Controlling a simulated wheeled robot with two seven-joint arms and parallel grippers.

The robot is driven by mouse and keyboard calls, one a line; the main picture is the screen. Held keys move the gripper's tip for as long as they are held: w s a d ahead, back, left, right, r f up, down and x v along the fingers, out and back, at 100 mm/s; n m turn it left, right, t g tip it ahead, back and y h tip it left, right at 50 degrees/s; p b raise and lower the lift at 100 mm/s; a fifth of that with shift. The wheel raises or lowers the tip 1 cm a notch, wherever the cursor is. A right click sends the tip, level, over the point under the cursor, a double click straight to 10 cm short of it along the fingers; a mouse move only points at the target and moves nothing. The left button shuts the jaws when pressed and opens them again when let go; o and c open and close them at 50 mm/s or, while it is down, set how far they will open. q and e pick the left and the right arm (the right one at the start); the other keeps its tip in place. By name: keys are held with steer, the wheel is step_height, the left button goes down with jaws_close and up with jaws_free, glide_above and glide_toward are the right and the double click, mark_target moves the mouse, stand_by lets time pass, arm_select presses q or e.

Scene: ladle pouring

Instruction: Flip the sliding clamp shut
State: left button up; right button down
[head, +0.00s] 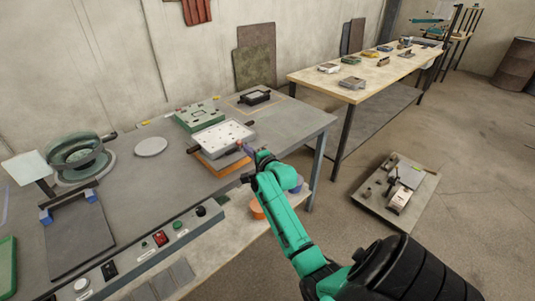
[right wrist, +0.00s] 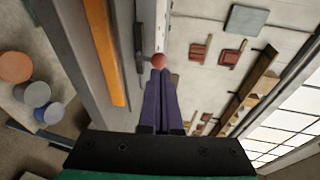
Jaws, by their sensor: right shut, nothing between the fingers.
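A white box with a studded top (head: 222,136) sits on an orange base (head: 221,165) near the front edge of the grey bench. A red ball knob (right wrist: 158,60) shows just beyond my fingertips in the right wrist view. I take it to be the end of the clamp's lever; the rest of the clamp is hard to make out. My right gripper (head: 246,150) is at the box's right front side. Its purple fingers are together and empty in the right wrist view (right wrist: 163,80), with the tips close to the knob. I cannot tell whether they touch it. My left gripper is out of view.
A green mould plate (head: 198,115) and a small black frame (head: 254,97) lie behind the box. A round white disc (head: 151,146) and a green-ringed bowl (head: 75,150) are to the left. Switches line the bench's front. A wooden table (head: 350,72) stands at the back right.

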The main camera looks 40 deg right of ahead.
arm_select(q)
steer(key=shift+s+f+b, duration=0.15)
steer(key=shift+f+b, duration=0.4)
arm_select(e)
steer(key=v, duration=1)
